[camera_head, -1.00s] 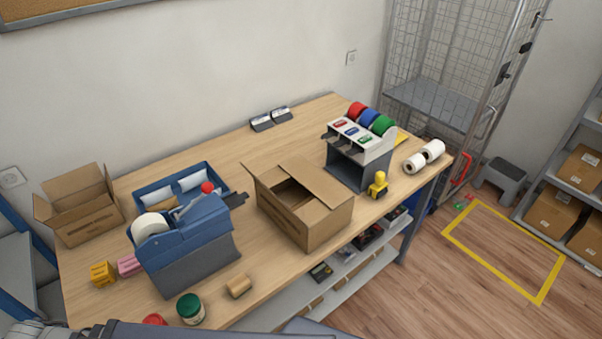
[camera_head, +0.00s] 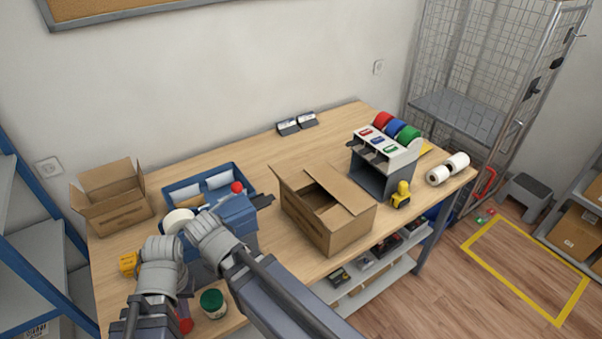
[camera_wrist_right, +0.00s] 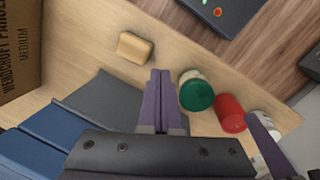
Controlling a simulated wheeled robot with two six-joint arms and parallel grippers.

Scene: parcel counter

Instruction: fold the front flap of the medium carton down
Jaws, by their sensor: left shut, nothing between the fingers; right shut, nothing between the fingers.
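The medium carton (camera_head: 350,236) stands in the middle of the counter with its top partly open. One flap stands up along its left side, flaps lie across the right part, and a dark gap shows between. Its side, printed MEDIUM, is at the left edge of the right wrist view (camera_wrist_right: 18,45). My left gripper (camera_head: 184,302) points down over the counter's near left part, left of the carton, shut and empty.
A green-lidded jar (camera_head: 212,303) and a red item (camera_wrist_right: 230,112) stand near the front edge. A label dispenser (camera_head: 372,180) and yellow tool (camera_head: 401,195) are to the right. Another open carton (camera_head: 115,208) is back left.

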